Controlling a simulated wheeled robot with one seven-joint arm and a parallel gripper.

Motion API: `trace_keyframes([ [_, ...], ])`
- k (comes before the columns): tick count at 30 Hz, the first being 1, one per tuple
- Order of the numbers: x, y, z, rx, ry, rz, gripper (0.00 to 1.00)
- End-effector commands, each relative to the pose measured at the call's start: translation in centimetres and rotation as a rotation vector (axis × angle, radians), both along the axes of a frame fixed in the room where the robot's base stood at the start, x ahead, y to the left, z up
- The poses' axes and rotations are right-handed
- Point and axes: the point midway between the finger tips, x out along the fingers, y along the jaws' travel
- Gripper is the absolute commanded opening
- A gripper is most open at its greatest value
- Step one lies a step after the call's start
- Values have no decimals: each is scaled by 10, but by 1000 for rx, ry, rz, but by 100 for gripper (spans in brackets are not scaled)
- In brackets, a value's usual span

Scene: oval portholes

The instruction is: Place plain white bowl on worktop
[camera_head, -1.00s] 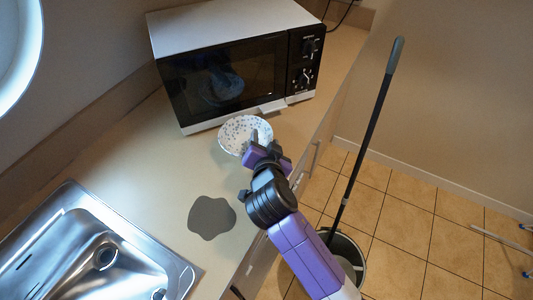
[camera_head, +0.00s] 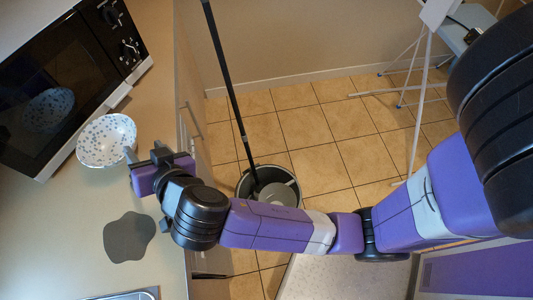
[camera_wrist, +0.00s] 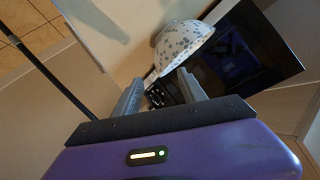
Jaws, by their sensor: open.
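A white bowl with grey speckles (camera_head: 107,138) is on the worktop (camera_head: 75,215), just in front of the microwave; no plain white bowl shows. It looks slightly tilted in the head view, and I cannot tell if it sits flat. My gripper (camera_head: 141,153) is open and empty beside the bowl's near rim, at the worktop's edge. In the wrist view the bowl (camera_wrist: 185,42) lies beyond my open fingertips (camera_wrist: 158,82). I cannot tell whether a fingertip still touches the rim.
The black-fronted microwave (camera_head: 50,95) stands behind the bowl. A flat dark grey patch (camera_head: 129,236) lies nearer on the worktop, and a sink edge (camera_head: 130,294) shows below. A bucket (camera_head: 270,182) with a mop stands on the tiled floor. A white folding rack (camera_head: 424,95) is at the right.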

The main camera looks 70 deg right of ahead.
Motion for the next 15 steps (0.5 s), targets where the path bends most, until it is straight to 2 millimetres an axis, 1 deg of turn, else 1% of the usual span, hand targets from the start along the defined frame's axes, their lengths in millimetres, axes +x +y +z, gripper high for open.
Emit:
trace_keyframes([
  [1,-8,-4,-10,-21,19,25,49],
  [2,-14,-5,-16,-36,29,48,49],
  [5,-39,-9,-38,-99,64,149,49],
  [7,-60,-11,-52,-142,83,223,49],
  [10,-89,-11,-65,-191,98,314,49],
  [14,-128,-12,-74,-242,101,410,49],
  [15,-141,-12,-75,-260,100,438,49],
])
